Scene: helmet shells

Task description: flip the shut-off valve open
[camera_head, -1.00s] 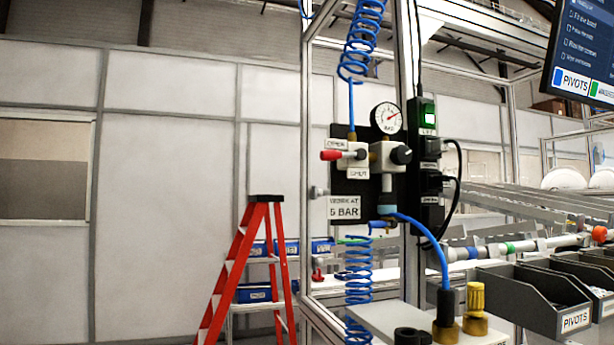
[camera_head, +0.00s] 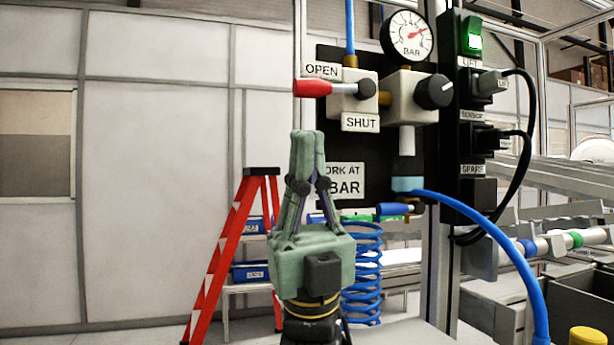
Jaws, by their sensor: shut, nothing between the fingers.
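The shut-off valve (camera_head: 352,97) is a pale block on a black panel. Its lever has a red grip (camera_head: 312,88) and points left, level, below the OPEN label (camera_head: 322,70). The SHUT label (camera_head: 360,122) is under the valve body. My gripper (camera_head: 307,134) points up with its green fingers closed together and empty. In the picture its tips are just below the red grip, with a visible gap. I cannot tell the depth between them. The gripper covers part of the WORK AT 5 BAR sign (camera_head: 345,181).
A pressure gauge (camera_head: 408,36) and a regulator with a black knob (camera_head: 434,92) sit right of the valve. A power strip (camera_head: 470,110) with cables is further right. Blue hoses (camera_head: 485,235) hang below. A red stepladder (camera_head: 222,255) stands behind on the left.

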